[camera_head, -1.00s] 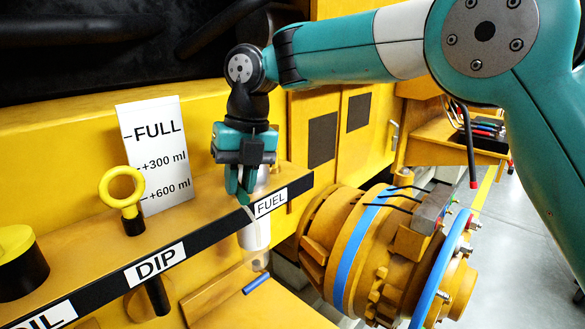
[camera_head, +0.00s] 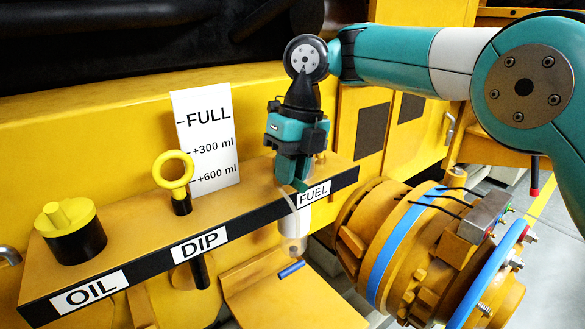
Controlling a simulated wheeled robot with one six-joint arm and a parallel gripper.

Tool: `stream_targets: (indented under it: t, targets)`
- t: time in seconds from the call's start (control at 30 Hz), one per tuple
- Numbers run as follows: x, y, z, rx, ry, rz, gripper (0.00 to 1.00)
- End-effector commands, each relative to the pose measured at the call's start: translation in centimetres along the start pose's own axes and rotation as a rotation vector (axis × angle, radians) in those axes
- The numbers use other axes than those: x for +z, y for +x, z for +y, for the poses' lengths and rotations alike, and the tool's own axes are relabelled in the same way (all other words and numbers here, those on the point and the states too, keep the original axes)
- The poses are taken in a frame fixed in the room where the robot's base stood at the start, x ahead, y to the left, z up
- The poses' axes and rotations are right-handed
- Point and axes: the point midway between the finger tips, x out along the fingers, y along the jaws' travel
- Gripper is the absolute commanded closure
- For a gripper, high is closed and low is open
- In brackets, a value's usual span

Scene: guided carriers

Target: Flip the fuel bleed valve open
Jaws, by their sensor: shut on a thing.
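My gripper (camera_head: 294,182) points down at the FUEL end of the shelf. Its fingers are shut on the upper part of the white fuel filter, which they mostly hide. The filter's pale lower bowl (camera_head: 294,235) hangs below the shelf, in front of its edge. A small blue lever (camera_head: 291,269), which looks like the fuel bleed valve's handle, sits below the bowl, apart from my fingers. It lies nearly level, slightly tilted. The FUEL label (camera_head: 313,193) is just right of my fingertips.
A yellow dipstick ring (camera_head: 173,171) and an oil cap (camera_head: 68,222) stand left on the shelf. A FULL gauge card (camera_head: 207,135) stands behind. A yellow machine drum with blue bands (camera_head: 400,245) is close at right. Below the shelf is a yellow panel.

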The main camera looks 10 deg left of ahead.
Motion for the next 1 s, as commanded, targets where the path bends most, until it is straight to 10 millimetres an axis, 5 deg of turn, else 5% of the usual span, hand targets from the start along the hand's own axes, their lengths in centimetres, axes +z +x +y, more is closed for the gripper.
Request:
stream_targets:
  t: [0.17, 0.2, 0.3, 0.77, 1.0]
  targets:
    - [0.0, -0.2, 0.0, -0.001, -0.007, -0.005, 1.0]
    - [0.0, -0.2, 0.0, -0.001, -0.007, -0.005, 0.79]
    - [0.0, -0.2, 0.0, 0.0, -0.006, -0.004, 0.56]
    - [0.0, -0.4, 0.0, 0.0, -0.002, -0.002, 0.56]
    - [-0.4, -4.2, -0.1, 0.0, 0.006, -0.004, 0.56]
